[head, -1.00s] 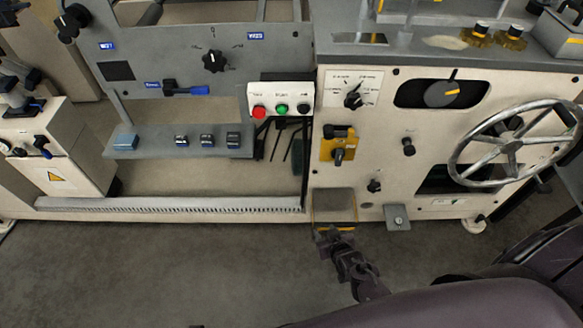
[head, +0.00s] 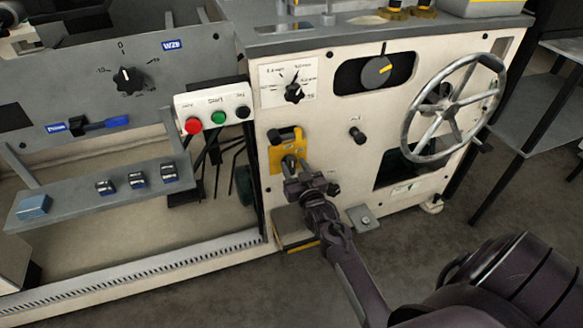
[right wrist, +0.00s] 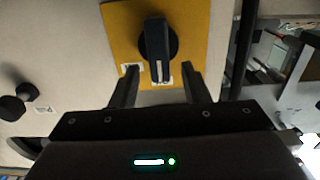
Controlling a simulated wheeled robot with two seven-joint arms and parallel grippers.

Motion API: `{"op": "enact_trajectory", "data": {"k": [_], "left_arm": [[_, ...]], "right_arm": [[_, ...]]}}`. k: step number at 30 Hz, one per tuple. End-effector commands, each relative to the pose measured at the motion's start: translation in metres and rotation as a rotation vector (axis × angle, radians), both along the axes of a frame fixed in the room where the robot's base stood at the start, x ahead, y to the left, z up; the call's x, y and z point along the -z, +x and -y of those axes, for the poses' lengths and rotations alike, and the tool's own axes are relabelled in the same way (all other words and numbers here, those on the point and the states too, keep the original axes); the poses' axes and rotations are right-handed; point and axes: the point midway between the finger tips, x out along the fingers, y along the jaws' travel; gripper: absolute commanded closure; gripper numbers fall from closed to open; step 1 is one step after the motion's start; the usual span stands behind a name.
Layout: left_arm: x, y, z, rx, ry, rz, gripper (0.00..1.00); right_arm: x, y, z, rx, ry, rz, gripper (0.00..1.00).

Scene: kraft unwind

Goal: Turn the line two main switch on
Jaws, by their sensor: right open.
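A yellow plate (head: 277,158) with a black rotary switch is on the cream front panel. In the right wrist view the plate (right wrist: 195,30) carries the black switch handle (right wrist: 157,45), which points down the picture toward small unreadable labels. My right gripper (head: 292,168) is open just in front of the plate's lower part and partly hides it in the head view. In the right wrist view its fingertips (right wrist: 160,82) are spread to either side of the handle's near end, with gaps. Contact is not visible. My left gripper is out of view.
A silver handwheel (head: 453,108) projects at the right. A button box (head: 213,106) with red, green and black buttons is at the left. A black knob (head: 357,136) and a dial (head: 292,92) are nearby. A small ledge (head: 287,226) lies below my gripper.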

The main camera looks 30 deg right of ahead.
Motion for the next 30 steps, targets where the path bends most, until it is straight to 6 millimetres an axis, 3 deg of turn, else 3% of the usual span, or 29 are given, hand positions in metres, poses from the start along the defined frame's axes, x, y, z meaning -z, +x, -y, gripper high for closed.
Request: {"op": "enact_trajectory", "data": {"k": [4, 13, 23, 30], "left_arm": [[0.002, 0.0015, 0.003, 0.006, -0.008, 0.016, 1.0], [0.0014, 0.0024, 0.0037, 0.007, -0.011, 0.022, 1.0], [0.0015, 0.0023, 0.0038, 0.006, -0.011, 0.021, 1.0], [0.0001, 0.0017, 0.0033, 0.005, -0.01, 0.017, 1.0]], "right_arm": [[0.0006, 0.0121, 0.0033, 0.0, -0.001, 0.0, 0.58], [0.0004, 0.0143, 0.0037, 0.0, 0.0, -0.002, 0.58], [0.0005, 0.0141, 0.0036, 0.0, 0.0, -0.002, 1.0], [0.0001, 0.014, 0.0038, 0.0, 0.016, 0.002, 1.0]]}}
